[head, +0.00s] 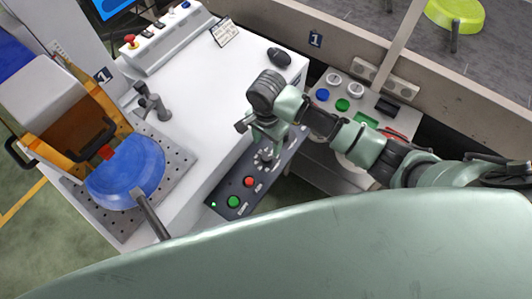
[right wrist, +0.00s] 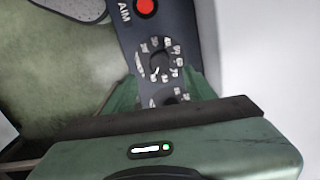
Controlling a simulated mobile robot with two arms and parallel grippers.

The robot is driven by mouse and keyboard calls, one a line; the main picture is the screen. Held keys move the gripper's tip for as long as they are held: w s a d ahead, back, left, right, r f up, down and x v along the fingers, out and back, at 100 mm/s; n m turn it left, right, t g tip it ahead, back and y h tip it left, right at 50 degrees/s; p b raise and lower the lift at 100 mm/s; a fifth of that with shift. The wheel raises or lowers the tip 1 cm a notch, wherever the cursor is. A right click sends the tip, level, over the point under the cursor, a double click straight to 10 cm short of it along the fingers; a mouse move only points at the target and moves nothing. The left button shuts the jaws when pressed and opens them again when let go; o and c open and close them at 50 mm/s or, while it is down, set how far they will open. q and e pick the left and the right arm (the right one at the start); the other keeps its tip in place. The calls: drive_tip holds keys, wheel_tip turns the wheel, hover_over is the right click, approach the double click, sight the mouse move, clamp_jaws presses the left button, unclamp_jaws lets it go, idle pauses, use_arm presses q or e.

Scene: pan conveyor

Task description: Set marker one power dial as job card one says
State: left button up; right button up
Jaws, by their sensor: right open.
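The marker one control panel (head: 246,186) is a dark strip on the front of the white bench, with a green button, a red button and dials. A power dial (head: 264,156) shows partly below my right gripper (head: 266,133). In the right wrist view one dial (right wrist: 160,68) has a pale pointer and a ring of numbers, too blurred to read surely. A second dial (right wrist: 174,99) is partly hidden by my gripper's dark edge. My right gripper is open, over the panel, apart from the dials as far as I can tell. A card (head: 225,32) lies on the bench, its text unreadable. My left gripper is out of view.
A blue pan (head: 126,172) sits on a perforated plate at the bench's left. A dark clamp (head: 152,104), a black mouse (head: 279,57) and a switch box (head: 165,38) are on the bench. A conveyor with a yellow-green pan (head: 455,13) runs behind. The bench middle is clear.

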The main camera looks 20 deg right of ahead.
sight(267, 156)
wheel_tip(267, 156, down, 7)
drive_tip(key=shift+f, duration=0.1)
idle(0.3)
clamp_jaws()
